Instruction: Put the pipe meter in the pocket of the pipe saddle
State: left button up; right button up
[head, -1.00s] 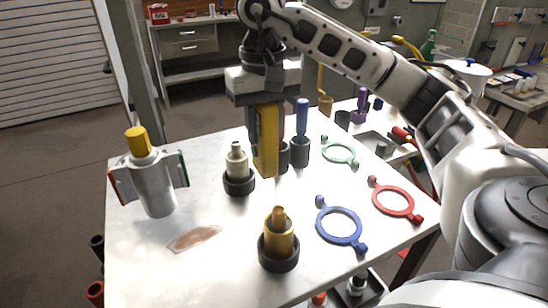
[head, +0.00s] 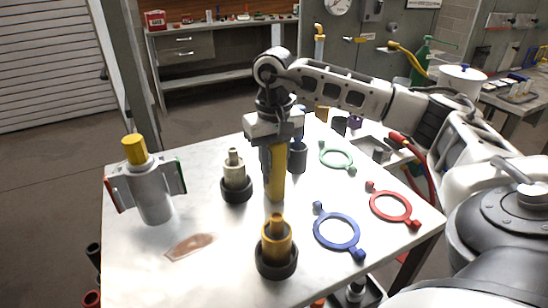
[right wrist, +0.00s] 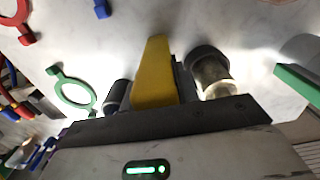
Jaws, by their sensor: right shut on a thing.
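My right gripper (head: 276,146) is shut on a long yellow block, which I take to be the pipe meter (head: 275,178). It hangs upright near the middle of the table, right of the cream fitting (head: 235,174). In the right wrist view the yellow block (right wrist: 154,75) sticks out from the gripper, with a dark strip along its right side. What I take to be the pipe saddle (head: 153,196) stands at the table's left: a grey cylinder with a yellow top and red- and green-edged side plates. Its pocket cannot be made out clearly. My left gripper is not in view.
A brass fitting (head: 277,240) stands in front of the held block. Blue (head: 337,247), red (head: 408,217) and green (head: 350,167) rings lie to the right. Dark cups (head: 297,157) stand behind. A brownish patch (head: 190,246) marks the clear table left of centre.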

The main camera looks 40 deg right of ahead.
jog(key=shift+f, duration=0.1)
jog(key=o, duration=1.1)
